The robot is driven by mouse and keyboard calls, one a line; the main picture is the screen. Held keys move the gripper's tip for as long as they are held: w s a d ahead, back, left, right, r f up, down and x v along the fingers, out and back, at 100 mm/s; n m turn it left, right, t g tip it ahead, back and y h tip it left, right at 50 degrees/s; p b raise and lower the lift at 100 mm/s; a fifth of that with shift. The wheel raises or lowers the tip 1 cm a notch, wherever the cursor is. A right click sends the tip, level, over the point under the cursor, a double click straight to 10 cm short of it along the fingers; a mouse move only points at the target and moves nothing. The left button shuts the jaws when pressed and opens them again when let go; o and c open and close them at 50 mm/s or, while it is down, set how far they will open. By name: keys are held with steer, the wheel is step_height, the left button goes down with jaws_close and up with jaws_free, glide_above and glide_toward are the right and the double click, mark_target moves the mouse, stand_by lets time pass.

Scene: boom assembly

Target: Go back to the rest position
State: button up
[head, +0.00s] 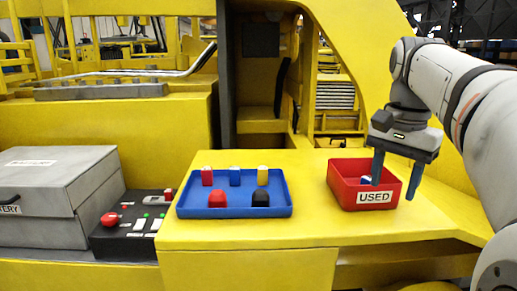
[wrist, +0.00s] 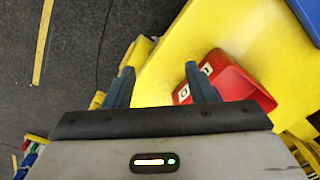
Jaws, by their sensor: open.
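My gripper (head: 395,180) hangs from the arm at the right, with its two fingers spread apart and nothing between them. It is at the red bin labelled USED (head: 343,187); one finger appears over the bin and the other to the right of it. A small white and blue item (head: 367,180) shows inside the bin, partly hidden by a finger. In the wrist view, my gripper (wrist: 160,88) is open, with the red bin (wrist: 236,80) behind and beside its right finger.
A blue tray (head: 234,212) with several red, blue, yellow and black pieces stands left of the bin on the yellow surface (head: 250,240). A grey battery box (head: 40,215) and a black control panel (head: 120,243) with a red button are farther left. Yellow machine structure rises behind.

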steer(key=s+a+f+n+t+b, duration=0.1)
steer(key=s+a+f+n, duration=0.2)
steer(key=f, duration=0.6)
steer(key=s+a+f+n+t+b, duration=0.1)
steer(key=s+a+f+n, duration=0.2)
steer(key=f, duration=0.6)
steer(key=s+a+f+n+b, duration=0.2)
steer(key=s+f, duration=0.4)
steer(key=f, duration=0.3)
steer(key=shift+a+n+t, duration=0.4)
steer(key=shift+a+n, duration=0.45)
steer(key=shift+n, duration=0.05)
